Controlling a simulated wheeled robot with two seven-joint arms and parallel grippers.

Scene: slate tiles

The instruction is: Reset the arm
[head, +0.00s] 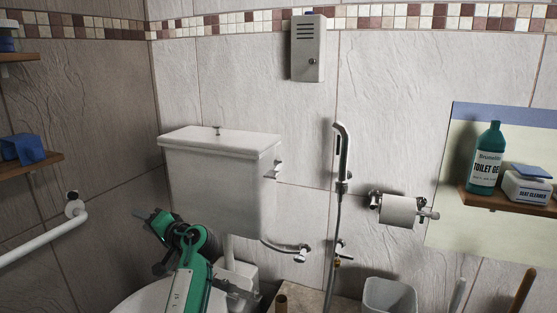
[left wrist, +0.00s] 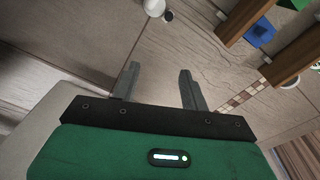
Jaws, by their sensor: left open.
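My left gripper (head: 170,250) is in the lower left of the head view, in front of the toilet, on a green and black arm. Its two dark fingers show in the left wrist view (left wrist: 160,82), standing apart with nothing between them. My right gripper is not in view. The white toilet cistern (head: 215,180) is behind my left arm, which hides part of the toilet bowl (head: 140,300).
A white grab rail (head: 45,238) and wooden shelves (head: 30,166) with a blue item (head: 22,148) are on the left wall. To the right are a toilet roll (head: 398,211), a hand sprayer (head: 342,155), a bin (head: 390,296) and a shelf holding a green bottle (head: 487,160).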

